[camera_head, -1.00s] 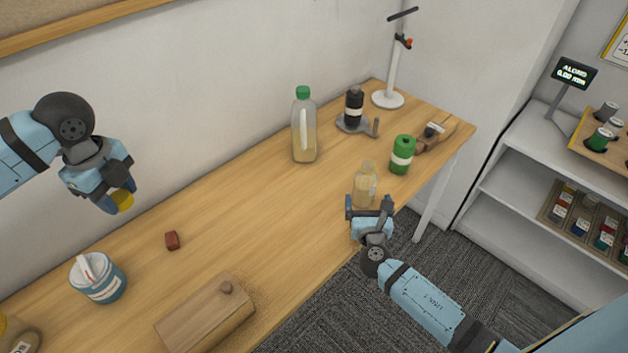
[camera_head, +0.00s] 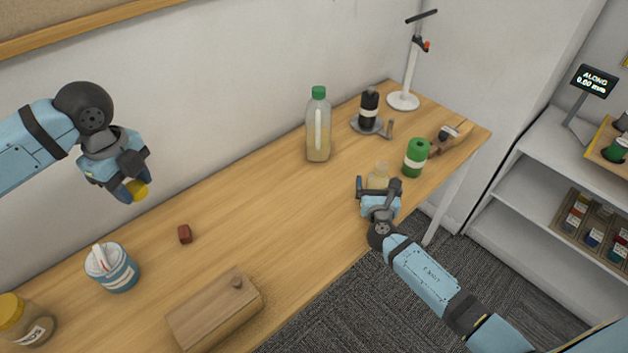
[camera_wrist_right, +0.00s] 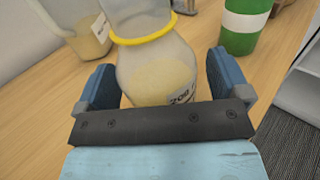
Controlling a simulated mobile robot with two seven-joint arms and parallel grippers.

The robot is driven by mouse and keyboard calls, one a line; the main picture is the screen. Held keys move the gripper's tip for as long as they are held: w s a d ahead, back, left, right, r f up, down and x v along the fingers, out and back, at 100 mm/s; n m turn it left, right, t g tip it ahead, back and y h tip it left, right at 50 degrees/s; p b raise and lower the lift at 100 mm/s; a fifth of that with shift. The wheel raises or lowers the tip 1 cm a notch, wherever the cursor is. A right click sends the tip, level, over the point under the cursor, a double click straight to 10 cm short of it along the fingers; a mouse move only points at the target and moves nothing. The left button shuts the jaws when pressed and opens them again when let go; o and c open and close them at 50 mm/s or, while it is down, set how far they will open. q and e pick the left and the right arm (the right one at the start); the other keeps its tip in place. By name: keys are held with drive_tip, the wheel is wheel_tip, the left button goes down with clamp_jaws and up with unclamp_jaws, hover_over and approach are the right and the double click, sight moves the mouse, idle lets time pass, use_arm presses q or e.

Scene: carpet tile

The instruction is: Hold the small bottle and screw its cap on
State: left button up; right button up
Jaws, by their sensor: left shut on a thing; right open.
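The small bottle (camera_head: 379,174) stands on the table, clear with pale yellow contents and no cap on its top. My right gripper (camera_head: 380,188) is open at it and hides its lower part in the head view. In the right wrist view the small bottle (camera_wrist_right: 155,65) stands between the two blue fingers, with gaps visible beside it, a yellow ring round its neck and a partly hidden label. My left gripper (camera_head: 133,192) is shut on the yellow cap (camera_head: 140,190), held above the table at the left, well away from the bottle.
A taller green-capped bottle (camera_head: 318,130) stands behind the small bottle. A green can (camera_head: 416,157) stands close to its right.

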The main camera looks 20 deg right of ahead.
drive_tip(key=c, duration=1.2)
drive_tip(key=shift+o, duration=0.2)
drive_tip(key=shift+r, duration=0.15)
